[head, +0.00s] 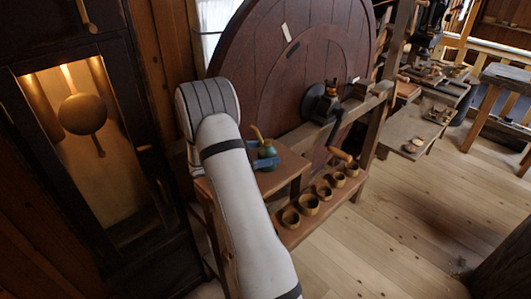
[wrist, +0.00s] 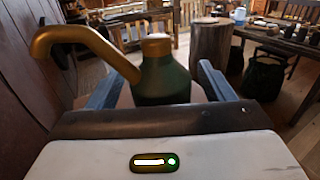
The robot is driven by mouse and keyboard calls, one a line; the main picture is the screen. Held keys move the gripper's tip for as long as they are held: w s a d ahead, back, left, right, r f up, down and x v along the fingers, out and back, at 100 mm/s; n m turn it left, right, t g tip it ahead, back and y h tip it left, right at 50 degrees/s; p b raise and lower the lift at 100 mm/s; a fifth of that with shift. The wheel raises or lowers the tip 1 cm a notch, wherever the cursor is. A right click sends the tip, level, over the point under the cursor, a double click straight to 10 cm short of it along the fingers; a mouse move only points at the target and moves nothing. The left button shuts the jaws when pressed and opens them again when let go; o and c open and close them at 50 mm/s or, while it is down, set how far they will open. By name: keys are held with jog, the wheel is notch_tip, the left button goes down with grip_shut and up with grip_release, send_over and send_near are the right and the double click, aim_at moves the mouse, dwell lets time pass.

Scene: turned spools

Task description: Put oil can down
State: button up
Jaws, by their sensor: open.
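The oil can (head: 266,149) has a dark green body and a brass spout that points left. It stands upright at the small wooden stand (head: 289,169) beside the big round wooden wheel. My gripper (head: 264,162) is around its lower body, with blue fingers at either side. In the wrist view the oil can (wrist: 163,78) is between the open fingers of my gripper (wrist: 160,88), with a gap showing on each side. Its base is hidden behind the gripper's body, so its contact with the stand top cannot be seen directly.
The large round wheel (head: 255,50) rises close behind the stand. Several wooden cups (head: 308,204) line a lower shelf to the right. A dark crank mechanism (head: 322,104) is mounted at the wheel's right. A tall clock case (head: 125,199) stands at left. The floor at right is open.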

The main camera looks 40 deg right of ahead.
jog(key=b+v, duration=0.3)
jog(key=v, duration=0.7)
jog(key=shift+w+a, duration=0.1)
jog(key=shift+a, duration=0.2)
jog(key=shift+w+a, duration=0.2)
jog(key=shift+a, duration=0.4)
jog(key=shift+s+a+r, duration=0.1)
jog(key=shift+s+r, duration=0.15)
jog(key=shift+r, duration=0.05)
jog(key=s+a+r+m+t+y, duration=0.3)
jog(key=s+a+m+t+y, duration=0.2)
jog(key=s+a+y, duration=0.3)
jog(key=s+a+r+m+t+y, duration=0.3)
jog(key=s+a+m+t+y, duration=0.2)
jog(key=s, duration=1.1)
jog(key=a+m+y, duration=0.3)
jog(key=a, duration=0.3)
jog(key=shift+a+r+y, duration=0.2)
jog(key=shift+a+y, duration=0.1)
jog(key=shift+o, duration=0.5)
jog(key=shift+s, duration=0.1)
